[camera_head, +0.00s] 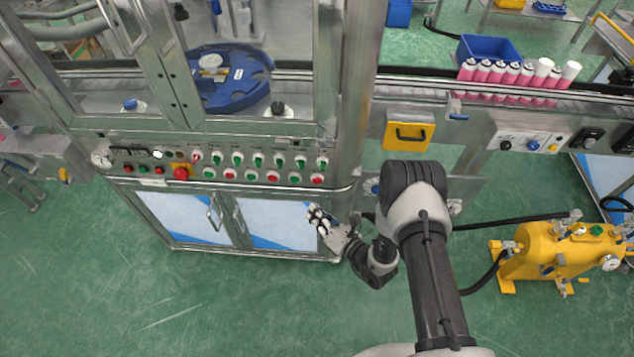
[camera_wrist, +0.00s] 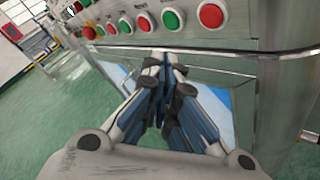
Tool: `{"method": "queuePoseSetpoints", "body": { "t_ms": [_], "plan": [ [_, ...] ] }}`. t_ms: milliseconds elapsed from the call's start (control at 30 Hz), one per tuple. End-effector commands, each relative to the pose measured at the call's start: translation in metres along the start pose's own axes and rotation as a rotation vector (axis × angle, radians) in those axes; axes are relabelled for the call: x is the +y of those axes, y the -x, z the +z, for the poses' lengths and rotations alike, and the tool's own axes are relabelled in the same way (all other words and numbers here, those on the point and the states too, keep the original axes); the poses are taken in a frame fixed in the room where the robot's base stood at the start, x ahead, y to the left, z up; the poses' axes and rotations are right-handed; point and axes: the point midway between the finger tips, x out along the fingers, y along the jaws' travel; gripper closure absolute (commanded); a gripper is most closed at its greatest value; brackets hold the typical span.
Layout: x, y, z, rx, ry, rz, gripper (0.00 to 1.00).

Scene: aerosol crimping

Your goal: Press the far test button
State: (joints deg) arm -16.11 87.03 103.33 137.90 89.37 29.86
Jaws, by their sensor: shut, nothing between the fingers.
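The control panel (camera_head: 135,168) runs along the front of the steel machine, with a row of green and red buttons under a row of green-handled switches. The button labels are too small to read, so I cannot tell which is the far test button. The rightmost button in the lower row is red (camera_head: 317,180), with a green button (camera_head: 294,178) to its left. In the wrist view the red button (camera_wrist: 211,15) and the green button (camera_wrist: 173,18) show at the top. My gripper (camera_head: 317,215) is shut and empty, below the panel's right end, apart from the buttons.
A metal rail (camera_wrist: 240,51) runs below the buttons, above the cabinet doors (camera_head: 275,222). A red emergency-stop knob (camera_head: 181,173) is at the panel's left. A yellow pump unit (camera_head: 560,252) stands at the right. Green floor in front is clear.

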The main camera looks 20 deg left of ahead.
Motion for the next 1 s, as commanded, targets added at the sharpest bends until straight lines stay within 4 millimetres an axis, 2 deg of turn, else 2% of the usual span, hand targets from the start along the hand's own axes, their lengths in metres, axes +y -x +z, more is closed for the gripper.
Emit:
{"method": "queuePoseSetpoints", "body": {
  "t_ms": [400,633,1000],
  "plan": [
    [-0.029,-0.039,0.027,-0.001,0.002,0.002,1.0],
    [-0.034,-0.046,0.033,0.0,0.0,0.0,1.0],
    [-0.034,-0.046,0.034,0.0,0.0,0.0,1.0]
  ]
}}
